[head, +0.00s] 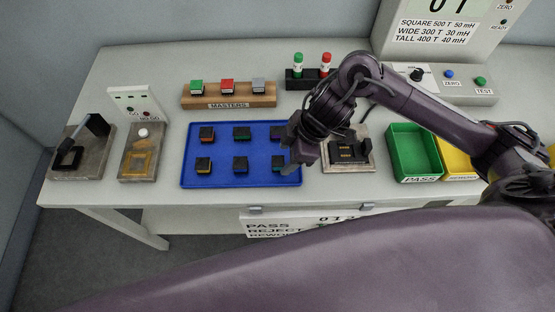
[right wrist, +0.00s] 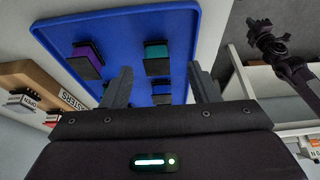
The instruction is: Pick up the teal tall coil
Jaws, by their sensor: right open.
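The teal tall coil (head: 277,164), a dark block with a teal band, sits in the front right spot of the blue tray (head: 222,150). In the right wrist view the teal coil (right wrist: 157,56) lies just beyond the gap between my fingers, on the tray (right wrist: 120,22). My right gripper (head: 289,167) is over the tray's right edge, close beside the coil. In the right wrist view its fingers (right wrist: 163,84) are apart, with nothing visibly held. I cannot tell its exact height above the coil. My left gripper does not show in the head view.
Several other coils share the tray, including a purple one (right wrist: 85,60) behind the teal coil. The masters rack (head: 228,101) stands behind the tray. A dark fixture (head: 348,153) and the green PASS bin (head: 413,152) are to the right.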

